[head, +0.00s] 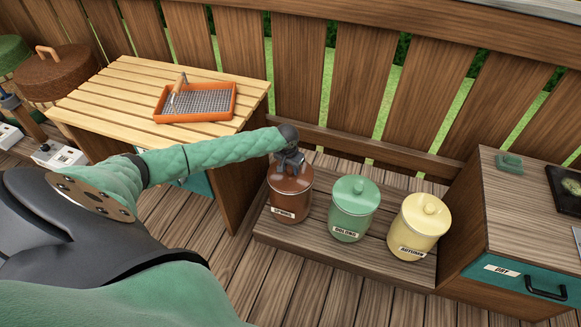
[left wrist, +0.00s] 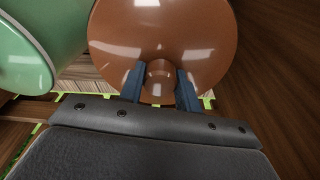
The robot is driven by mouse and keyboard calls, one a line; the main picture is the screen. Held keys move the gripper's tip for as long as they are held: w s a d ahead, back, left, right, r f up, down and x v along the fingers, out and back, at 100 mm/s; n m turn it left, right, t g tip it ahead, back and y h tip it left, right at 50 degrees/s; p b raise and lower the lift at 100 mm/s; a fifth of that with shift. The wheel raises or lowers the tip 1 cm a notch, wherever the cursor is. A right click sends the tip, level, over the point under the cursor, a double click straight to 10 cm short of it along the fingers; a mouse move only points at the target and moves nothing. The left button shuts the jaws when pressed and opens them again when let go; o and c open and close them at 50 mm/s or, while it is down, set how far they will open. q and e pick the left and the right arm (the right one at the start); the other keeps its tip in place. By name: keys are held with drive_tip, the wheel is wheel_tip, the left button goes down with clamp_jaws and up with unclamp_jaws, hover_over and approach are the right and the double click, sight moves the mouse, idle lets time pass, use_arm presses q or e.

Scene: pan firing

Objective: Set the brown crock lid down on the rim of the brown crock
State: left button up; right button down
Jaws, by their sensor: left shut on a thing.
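The brown crock (head: 291,203) stands at the left end of a low wooden platform, with a pale label on its front. The brown crock lid (head: 283,182) is at the crock's top in the head view; whether it touches the rim or hovers just above I cannot tell. My left gripper (head: 291,161) comes down from above and is shut on the lid's knob. In the left wrist view the two dark fingers (left wrist: 161,78) stand on either side of the knob, and the glossy lid (left wrist: 150,35) fills the upper middle. The rim is hidden there. My right gripper is not in view.
A green crock (head: 352,213) and a yellow crock (head: 418,228), both lidded, stand to the right on the platform (head: 322,250). A slatted table with an orange tray (head: 160,106) is at left. A drawer cabinet (head: 500,222) is at right. A wooden fence runs behind.

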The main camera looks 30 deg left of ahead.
use_arm(q)
drive_tip(key=shift+f, duration=0.3)
drive_tip(key=o, duration=1.3)
drive_tip(key=shift+c, duration=0.2)
drive_tip(key=shift+s+r+p, duration=0.1)
drive_tip(key=shift+s+r, duration=0.1)
drive_tip(key=shift+r, duration=1.1)
drive_tip(key=shift+s+r+p, duration=0.15)
drive_tip(key=shift+r, duration=1.1)
drive_tip(key=shift+s+r+p, duration=0.1)
drive_tip(key=shift+s+r, duration=0.1)
drive_tip(key=shift+r, duration=1.1)
